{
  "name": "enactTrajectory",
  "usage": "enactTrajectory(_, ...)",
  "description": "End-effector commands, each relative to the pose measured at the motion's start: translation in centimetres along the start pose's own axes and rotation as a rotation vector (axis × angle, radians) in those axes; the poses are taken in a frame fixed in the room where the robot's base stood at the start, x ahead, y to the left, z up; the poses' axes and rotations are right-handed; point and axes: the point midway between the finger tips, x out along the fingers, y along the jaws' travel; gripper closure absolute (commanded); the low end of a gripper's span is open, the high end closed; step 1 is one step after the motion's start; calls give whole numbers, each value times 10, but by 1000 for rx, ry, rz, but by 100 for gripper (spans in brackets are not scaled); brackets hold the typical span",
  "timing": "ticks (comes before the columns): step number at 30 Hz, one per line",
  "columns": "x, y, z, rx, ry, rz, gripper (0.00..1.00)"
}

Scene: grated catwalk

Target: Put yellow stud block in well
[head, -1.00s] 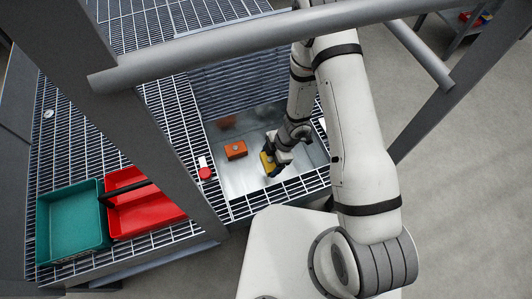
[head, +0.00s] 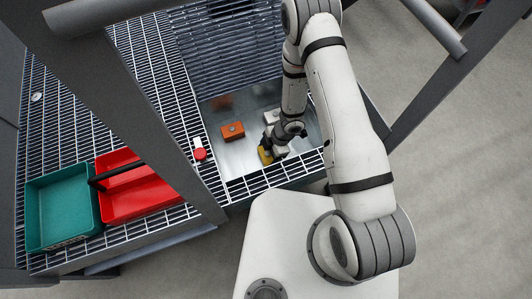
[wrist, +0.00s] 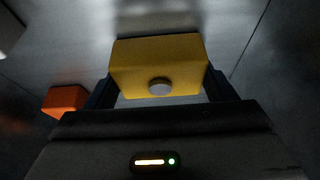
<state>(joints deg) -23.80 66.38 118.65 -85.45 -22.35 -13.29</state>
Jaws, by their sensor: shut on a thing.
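The yellow stud block (head: 264,156) is between the fingers of my gripper (head: 269,148), over the near part of the well. In the wrist view the yellow block (wrist: 158,58) fills the space between my gripper's fingers (wrist: 158,90), with its round grey stud facing the camera. The well (head: 236,165) is a sunken, shiny metal-floored recess in the grating. I cannot tell whether the block touches its floor. My wrist partly hides the block in the head view.
An orange block (head: 232,131) lies in the well, left of my gripper. A red button (head: 200,154) sits on the grating left of the well. A teal bin (head: 62,210) and a red tray (head: 140,200) stand further left. A grey post and rails frame the well.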

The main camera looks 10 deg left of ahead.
Motion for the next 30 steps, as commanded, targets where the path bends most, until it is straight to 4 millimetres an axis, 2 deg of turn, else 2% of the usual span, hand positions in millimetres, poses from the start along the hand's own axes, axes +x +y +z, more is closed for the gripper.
enactTrajectory(2,3,0,1,0,0,0,48)
enactTrajectory(3,3,0,1,0,0,0,22)
enactTrajectory(11,2,0,1,0,0,0,1)
enactTrajectory(20,-2,0,-1,-1,0,0,1)
enactTrajectory(23,-15,1,-1,0,0,3,1)
enactTrajectory(30,-68,1,-2,-1,0,3,1)
